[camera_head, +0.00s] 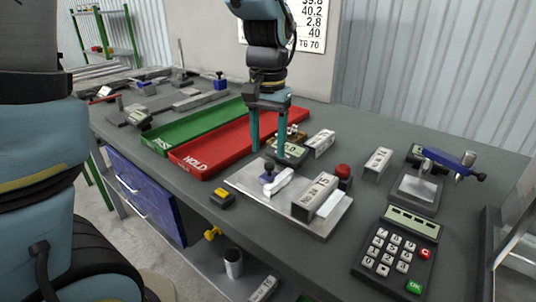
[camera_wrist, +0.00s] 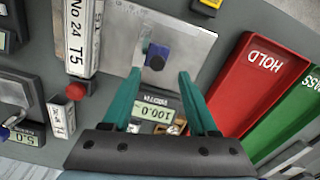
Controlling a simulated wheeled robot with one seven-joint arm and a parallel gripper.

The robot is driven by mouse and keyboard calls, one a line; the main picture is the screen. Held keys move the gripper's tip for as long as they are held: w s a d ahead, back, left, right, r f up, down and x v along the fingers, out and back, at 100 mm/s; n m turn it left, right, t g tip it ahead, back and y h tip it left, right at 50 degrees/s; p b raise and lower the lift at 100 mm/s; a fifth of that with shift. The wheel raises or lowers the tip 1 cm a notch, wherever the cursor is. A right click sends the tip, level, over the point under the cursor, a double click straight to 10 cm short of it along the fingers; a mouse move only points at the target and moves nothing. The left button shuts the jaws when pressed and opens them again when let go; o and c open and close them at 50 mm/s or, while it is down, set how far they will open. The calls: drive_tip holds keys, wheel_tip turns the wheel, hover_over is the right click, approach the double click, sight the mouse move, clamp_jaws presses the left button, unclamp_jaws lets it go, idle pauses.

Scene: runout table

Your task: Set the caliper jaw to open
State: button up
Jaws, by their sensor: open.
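No part is clearly labelled as the caliper. A metal plate (camera_head: 245,185) carries a small dark blue knob (camera_head: 268,172) beside a white bar (camera_head: 280,183). In the wrist view the knob (camera_wrist: 158,56) stands just beyond my fingertips. A position display reading 100.0 (camera_wrist: 155,112) lies behind it, between my fingers. A separate device with a blue handle (camera_head: 450,160) stands at the right; its display in the wrist view (camera_wrist: 22,137) reads about 5.0. My gripper (camera_head: 268,152) is open, pointing down, with two teal fingers apart and nothing between the tips (camera_wrist: 159,75).
A red HOLD tray (camera_head: 215,150) and a green tray (camera_head: 185,130) lie left of my gripper. A labelled block (camera_head: 316,195) and a red button (camera_head: 343,171) sit by the plate's right side. A keypad (camera_head: 397,250) is at the front right. A yellow-topped block (camera_head: 222,196) is near the front edge.

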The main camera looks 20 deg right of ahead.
sight(268, 162)
wheel_tip(268, 162, up, 8)
drive_tip(key=shift+f+b, duration=0.15)
drive_tip(key=shift+b, duration=0.15)
idle(0.3)
drive_tip(key=w+a+f+n, duration=0.2)
drive_tip(key=a+f, duration=0.1)
drive_tip(key=a, duration=0.3)
drive_tip(key=w+a+f+n, duration=0.2)
drive_tip(key=a+f, duration=0.1)
drive_tip(key=a, duration=0.4)
drive_tip(key=w+a+f+n+t, duration=0.1)
drive_tip(key=w+a+f+n, duration=0.1)
drive_tip(key=a+f, duration=0.2)
drive_tip(key=shift+a+f, duration=0.1)
drive_tip(key=shift+a, duration=1.15)
drive_tip(key=s+a+f+n, duration=0.2)
drive_tip(key=a+f, duration=0.1)
drive_tip(key=a, duration=0.4)
drive_tip(key=shift+a+f+t, duration=0.2)
drive_tip(key=shift+a+t, duration=0.1)
drive_tip(key=shift+a, duration=0.05)
